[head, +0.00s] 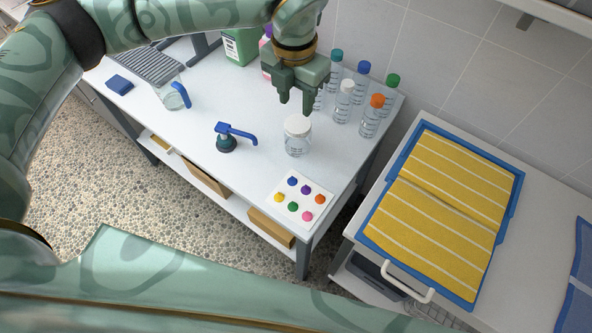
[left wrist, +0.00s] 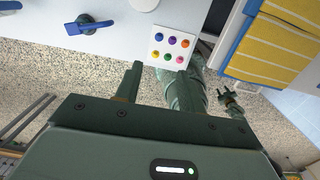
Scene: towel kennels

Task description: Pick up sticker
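A white sticker sheet (head: 300,199) lies flat near the front right corner of the white table. It bears several round stickers: blue (head: 292,181), purple (head: 306,189), orange (head: 320,199), yellow (head: 279,197), green (head: 293,206) and pink (head: 307,216). My left gripper (head: 296,104) is open and empty, above the table behind the sheet. In the left wrist view the sheet (left wrist: 172,31) shows beyond the parted fingertips of the left gripper (left wrist: 161,68). My right gripper (left wrist: 231,98) shows small in that view; its opening is unclear. It is outside the head view.
A clear jar with a white lid (head: 297,138) stands behind the sheet. Several capped bottles (head: 345,100) stand at the back right. A blue-handled pump (head: 228,139) and a jug (head: 173,95) are to the left. A blue tray with yellow towels (head: 508,215) sits on the right counter.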

